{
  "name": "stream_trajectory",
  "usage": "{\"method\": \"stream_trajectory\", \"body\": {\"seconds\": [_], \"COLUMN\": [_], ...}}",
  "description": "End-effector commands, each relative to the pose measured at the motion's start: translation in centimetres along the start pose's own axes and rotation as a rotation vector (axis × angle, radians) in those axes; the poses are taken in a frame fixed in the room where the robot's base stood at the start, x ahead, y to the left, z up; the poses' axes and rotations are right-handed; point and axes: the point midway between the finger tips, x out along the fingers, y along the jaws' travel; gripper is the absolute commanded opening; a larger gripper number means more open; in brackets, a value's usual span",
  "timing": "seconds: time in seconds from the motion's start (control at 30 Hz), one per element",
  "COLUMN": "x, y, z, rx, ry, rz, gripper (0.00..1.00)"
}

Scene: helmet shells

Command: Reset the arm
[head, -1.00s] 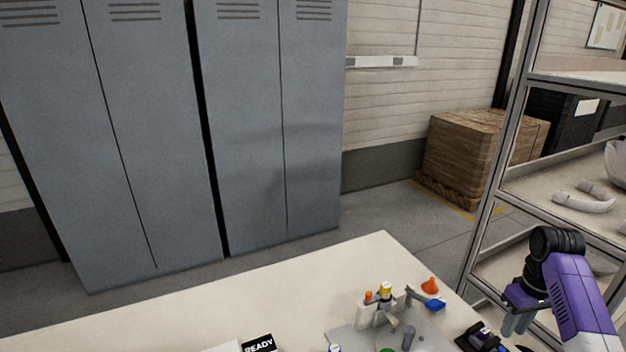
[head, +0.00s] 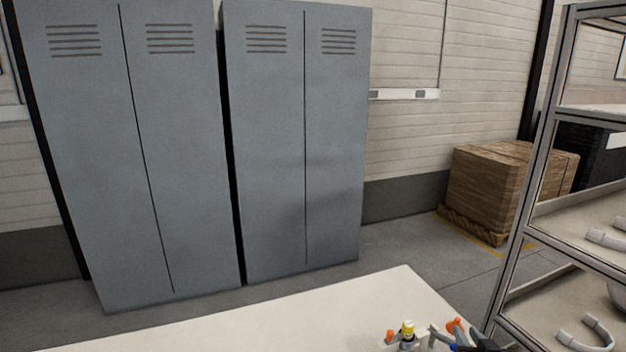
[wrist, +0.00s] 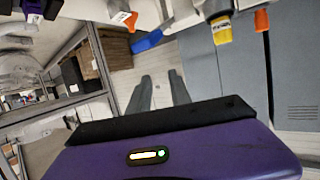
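My gripper (wrist: 160,77) shows in the wrist view with its two grey fingers apart and nothing between them. Its purple and black body fills the lower part of that view. In the head view a dark shape at the bottom edge, right of the small items, may be part of my arm. Most of my arm is out of that view.
A white table (head: 260,318) spans the bottom of the head view. A blue item (wrist: 152,40) shows in the wrist view. A metal shelf (head: 525,190) stands right; grey lockers (head: 300,140) stand behind.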

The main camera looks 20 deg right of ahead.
Motion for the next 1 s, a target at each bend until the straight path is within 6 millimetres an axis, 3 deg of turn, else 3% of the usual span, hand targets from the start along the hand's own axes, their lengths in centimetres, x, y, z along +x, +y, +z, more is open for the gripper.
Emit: {"method": "stream_trajectory", "body": {"seconds": [0.1,0.4,0.7,1.0], "x": [-4.3,-16.4,-29.1,-39.6], "y": [-3.2,-8.0,-9.9,-10.1], "z": [1.7,4.1,5.3,6.8], "rx": [0.033,0.073,0.049,-0.041], "ry": [0.082,0.237,0.298,0.223], "rz": [-0.022,-0.072,-0.153,-0.282], "gripper": [0.25,0.25,0.25,0.25]}}
